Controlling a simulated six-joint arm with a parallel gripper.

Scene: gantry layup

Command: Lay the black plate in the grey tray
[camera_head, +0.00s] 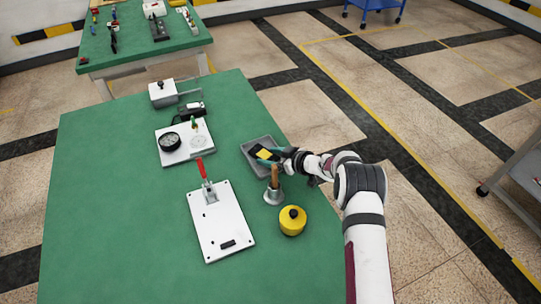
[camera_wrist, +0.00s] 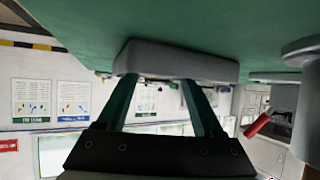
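The grey tray (camera_head: 249,144) lies on the green table near its right edge. My gripper (camera_head: 276,154) reaches in from the right, with its tips low at the tray. In the wrist view my gripper (camera_wrist: 160,88) has its two fingers well apart, pointing at the grey tray (camera_wrist: 180,62), with nothing visible between them. A dark shape with a yellow patch (camera_head: 264,154) shows over the tray at my fingertips; I cannot tell whether it is the black plate or part of my gripper. The tray's inside is hidden in the wrist view.
A metal cup with a wooden handle (camera_head: 273,191) stands just in front of the tray, close to my arm. A yellow pot (camera_head: 292,221), a white board with a red clamp (camera_head: 217,222) and a gauge board (camera_head: 185,145) are nearby. The table's left side is clear.

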